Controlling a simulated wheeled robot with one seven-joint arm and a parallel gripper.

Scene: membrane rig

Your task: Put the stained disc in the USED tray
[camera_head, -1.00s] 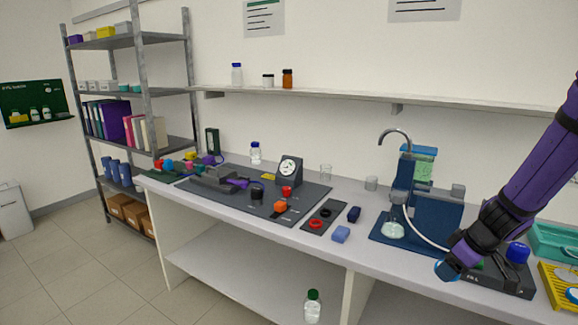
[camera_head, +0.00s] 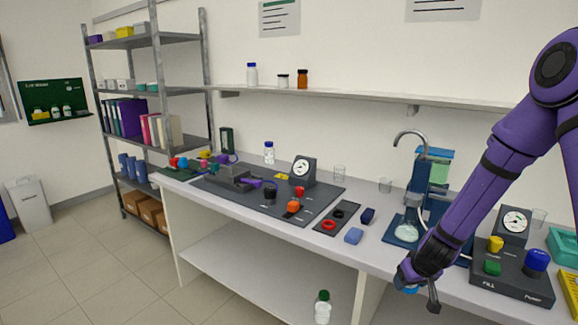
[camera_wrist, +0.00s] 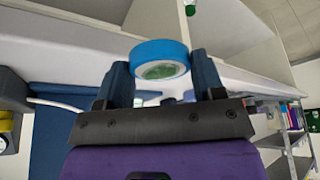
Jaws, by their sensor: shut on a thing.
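My gripper (camera_wrist: 162,80) is shut on a round disc (camera_wrist: 160,60) with a blue rim and a pale face bearing a greenish patch. The disc sits between the two fingertips in the wrist view, held clear of any surface. In the head view my gripper (camera_head: 410,282) hangs at the front edge of the bench, and only a bit of blue (camera_head: 403,288) shows at its tip. A teal tray (camera_head: 563,246) and a yellow tray (camera_head: 570,292) are cut off at the right edge. I cannot read a USED label on either.
A dark console (camera_head: 512,284) with coloured knobs stands right of my gripper, with a gauge (camera_head: 513,222) behind it. A filter rig on a blue base (camera_head: 399,233) stands behind the gripper. A blue block (camera_head: 354,236) lies to the left.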

